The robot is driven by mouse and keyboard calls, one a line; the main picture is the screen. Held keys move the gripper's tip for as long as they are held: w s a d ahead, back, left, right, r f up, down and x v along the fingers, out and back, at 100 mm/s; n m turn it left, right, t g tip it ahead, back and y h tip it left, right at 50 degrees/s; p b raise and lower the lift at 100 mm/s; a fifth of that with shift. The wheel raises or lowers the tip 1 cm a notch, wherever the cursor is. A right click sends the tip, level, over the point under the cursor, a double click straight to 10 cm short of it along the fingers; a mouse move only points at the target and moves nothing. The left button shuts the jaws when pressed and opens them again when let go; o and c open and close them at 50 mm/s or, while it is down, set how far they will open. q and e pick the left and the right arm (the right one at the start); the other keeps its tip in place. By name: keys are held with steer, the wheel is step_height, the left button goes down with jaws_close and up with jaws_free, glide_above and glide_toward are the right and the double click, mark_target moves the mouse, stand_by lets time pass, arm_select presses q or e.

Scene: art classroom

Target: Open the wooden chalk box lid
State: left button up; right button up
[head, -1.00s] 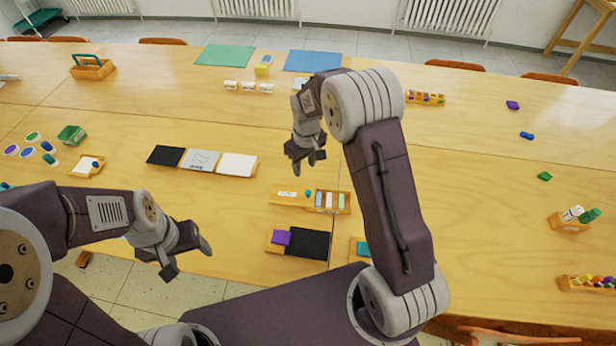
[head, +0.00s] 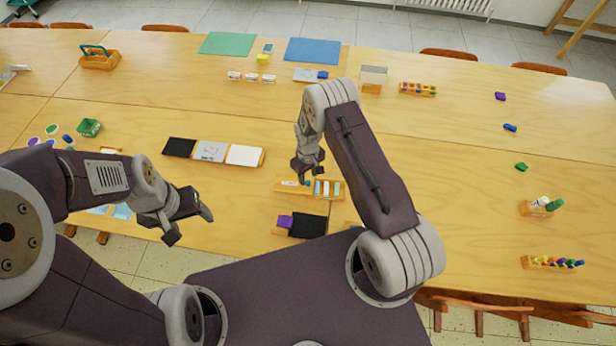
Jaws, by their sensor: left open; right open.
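The wooden chalk box (head: 340,194) lies on the table just in front of my base. Its right part shows pale chalk-like sticks in compartments, and its left part is a plain wooden section with a white label. I cannot tell from here how the lid sits. My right gripper (head: 303,176) is open and empty, with its fingers pointing down over the back edge of the box's left part; contact cannot be told. My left gripper (head: 190,226) is open and empty, over the table's front edge, well left of the box.
A wooden holder with bottles (head: 541,208) and a rack of coloured pieces (head: 540,263) stand far right. The table between is clear.

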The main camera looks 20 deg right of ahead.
steer(key=shift+f, duration=1.4)
jaws_close()
